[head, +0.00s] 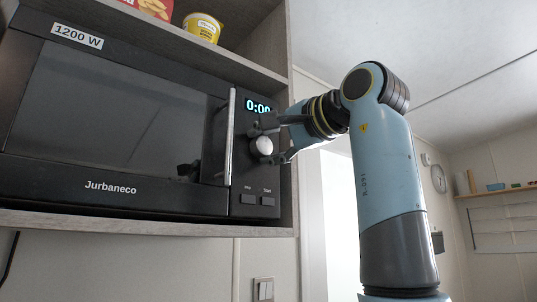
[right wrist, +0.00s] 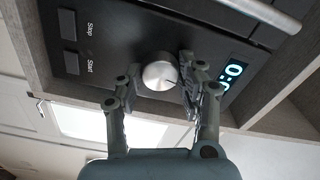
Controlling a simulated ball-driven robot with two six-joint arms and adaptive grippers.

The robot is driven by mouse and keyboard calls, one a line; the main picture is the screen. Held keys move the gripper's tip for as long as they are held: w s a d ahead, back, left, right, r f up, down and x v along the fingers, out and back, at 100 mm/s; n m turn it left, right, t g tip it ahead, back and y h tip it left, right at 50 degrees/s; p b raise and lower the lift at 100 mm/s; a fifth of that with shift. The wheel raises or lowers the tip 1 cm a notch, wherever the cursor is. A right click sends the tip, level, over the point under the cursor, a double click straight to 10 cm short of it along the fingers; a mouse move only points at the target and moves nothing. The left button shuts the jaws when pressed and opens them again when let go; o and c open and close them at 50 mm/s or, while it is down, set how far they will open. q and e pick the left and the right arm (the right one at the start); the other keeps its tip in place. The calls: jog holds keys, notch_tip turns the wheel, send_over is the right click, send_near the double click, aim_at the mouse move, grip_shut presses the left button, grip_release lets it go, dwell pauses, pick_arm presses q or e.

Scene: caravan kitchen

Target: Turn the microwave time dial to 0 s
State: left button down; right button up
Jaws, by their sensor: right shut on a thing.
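The black microwave (head: 110,120) sits on a shelf in the head view. Its silver round time dial (head: 263,146) is on the control panel, below the lit display (head: 257,105), which reads 0:00 with its right end partly covered. My right gripper (head: 268,143) reaches in from the right and is shut on the dial. In the right wrist view the dial (right wrist: 160,72) shows between the gripper's fingers (right wrist: 153,88), with a dark mark on its face. The display (right wrist: 232,78) is partly cut off there. My left gripper is not in view.
The Stop (head: 248,199) and Start (head: 267,200) buttons lie below the dial. The vertical door handle (head: 229,135) stands just left of the panel. The cabinet side wall (head: 285,190) is close on the right. A yellow can (head: 202,28) stands on the shelf above.

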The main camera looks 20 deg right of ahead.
jog(key=shift+f+n+b, duration=0.1)
jog(key=shift+n+b, duration=0.6)
jog(key=shift+n, duration=0.4)
jog(key=o, duration=1.2)
jog(key=shift+w, duration=0.1)
jog(key=shift+c, duration=0.2)
jog(key=shift+s+d, duration=0.1)
jog(key=shift+s, duration=0.1)
jog(key=v, duration=1.1)
jog(key=shift+s, duration=0.35)
